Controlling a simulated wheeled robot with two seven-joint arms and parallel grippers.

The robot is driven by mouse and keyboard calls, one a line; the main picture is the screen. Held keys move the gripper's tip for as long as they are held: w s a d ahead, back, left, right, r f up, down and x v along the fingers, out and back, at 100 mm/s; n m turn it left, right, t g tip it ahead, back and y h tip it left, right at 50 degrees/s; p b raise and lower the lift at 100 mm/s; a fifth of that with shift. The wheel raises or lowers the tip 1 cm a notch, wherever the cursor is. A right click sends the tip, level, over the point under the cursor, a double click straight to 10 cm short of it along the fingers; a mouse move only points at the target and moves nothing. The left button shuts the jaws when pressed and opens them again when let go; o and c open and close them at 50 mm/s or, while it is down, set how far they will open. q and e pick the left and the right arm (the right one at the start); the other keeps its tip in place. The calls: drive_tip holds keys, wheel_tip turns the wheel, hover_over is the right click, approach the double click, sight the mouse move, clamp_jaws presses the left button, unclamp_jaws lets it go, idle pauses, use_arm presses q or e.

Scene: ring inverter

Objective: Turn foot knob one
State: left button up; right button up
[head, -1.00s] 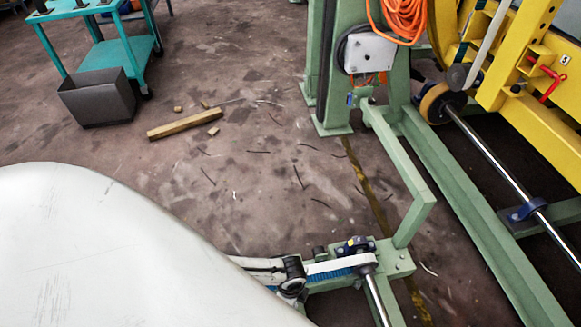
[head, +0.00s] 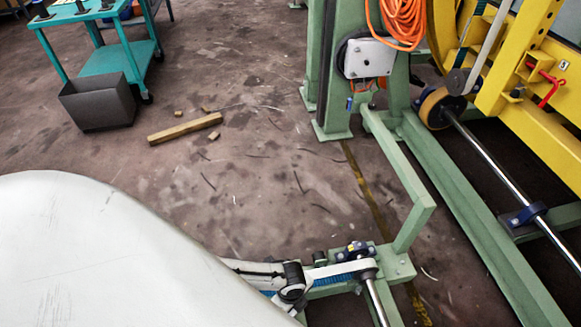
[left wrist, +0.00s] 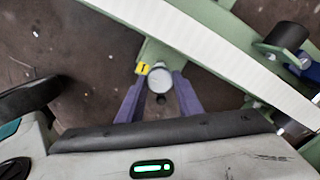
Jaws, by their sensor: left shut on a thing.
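Foot knob one (left wrist: 160,81) is a small round grey knob with a pale face. It sits beside a yellow tag marked 1 (left wrist: 142,69) on a green foot plate. In the left wrist view, the two purple-grey fingers of my left gripper (left wrist: 159,84) stand on either side of the knob and are shut on it. The fingers partly hide its sides, so its exact turn angle cannot be read. In the head view I cannot clearly make out the knob or the fingertips. My right gripper is in neither view.
A green frame (head: 420,205) with a steel shaft (head: 490,160) and yellow ring structure (head: 535,110) fills the right side. A teal cart (head: 125,65), a dark bin (head: 97,101) and a wooden bar (head: 185,128) are at the back left. The middle floor is open.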

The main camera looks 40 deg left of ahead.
use_arm(q)
drive_tip(key=shift+d, duration=0.1)
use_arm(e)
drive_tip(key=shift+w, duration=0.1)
use_arm(q)
drive_tip(key=o, duration=1)
drive_tip(key=shift+o, duration=0.2)
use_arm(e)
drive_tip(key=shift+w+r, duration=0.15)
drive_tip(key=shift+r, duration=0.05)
use_arm(q)
drive_tip(key=shift+r, duration=0.2)
wheel_tip(320, 180, up, 10)
drive_tip(key=p, duration=0.5)
drive_tip(key=shift+p, duration=0.3)
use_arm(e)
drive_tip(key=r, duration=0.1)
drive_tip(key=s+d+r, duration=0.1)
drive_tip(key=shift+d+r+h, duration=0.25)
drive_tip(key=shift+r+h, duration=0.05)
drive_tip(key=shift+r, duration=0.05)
